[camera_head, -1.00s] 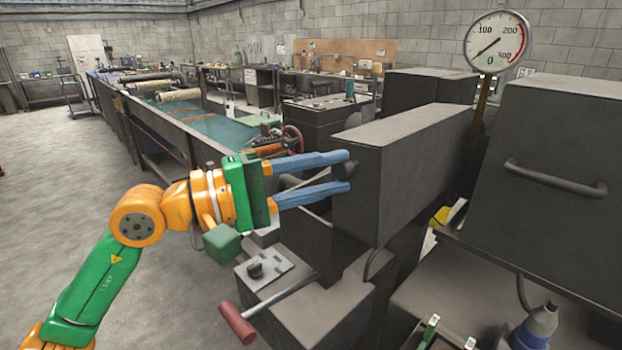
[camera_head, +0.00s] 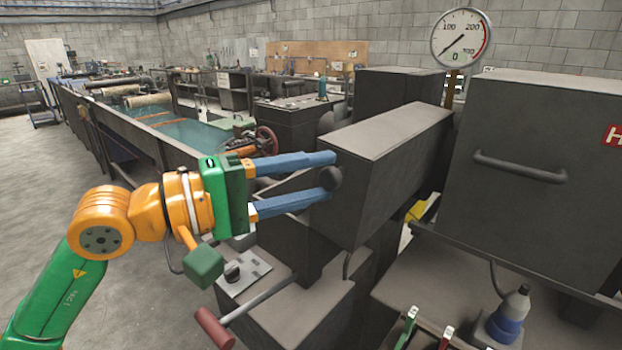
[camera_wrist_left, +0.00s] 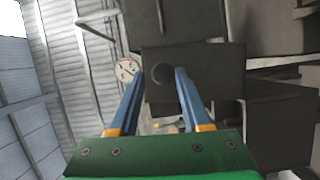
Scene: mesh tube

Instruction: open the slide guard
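The slide guard looks like the long dark grey box (camera_head: 385,150) in the middle of the head view. A round dark knob (camera_head: 330,179) sits on its near end face. The knob also shows in the left wrist view (camera_wrist_left: 162,73), in front of the gap between the fingers. My left gripper (camera_head: 334,178) is open, its two blue fingers pointing at this end face, one tip above and one beside the knob. Whether a finger touches the knob cannot be told. My right gripper is not in view.
A dark cabinet with a bar handle (camera_head: 520,168) stands at the right. A round gauge (camera_head: 461,39) rises behind the box. Below my left gripper are a switch plate (camera_head: 243,272) and a lever with a red grip (camera_head: 214,328). Open floor lies at the left.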

